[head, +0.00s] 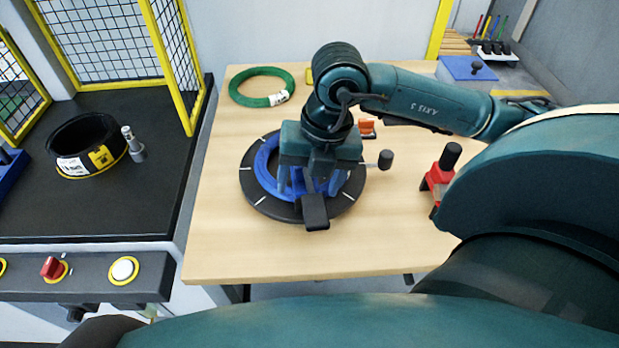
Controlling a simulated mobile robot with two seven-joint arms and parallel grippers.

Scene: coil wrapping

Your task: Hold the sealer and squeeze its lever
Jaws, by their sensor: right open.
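A red tool with an upright black grip (440,182), which looks like the sealer, stands at the right of the wooden table, partly behind my own arm. Its lever cannot be made out. My right gripper (311,183) is open and points down over a blue coil (266,166) on a black turntable (258,198), well to the left of the red tool. The gripper hides the middle of the coil, and I cannot tell whether its fingers touch it. My left gripper is not in view.
A green coil (238,88) lies at the table's back left. A small orange item (367,125) and a black knob (385,159) are right of the turntable. A black coil (84,150) sits on the left bench. The front of the wooden table (270,252) is clear.

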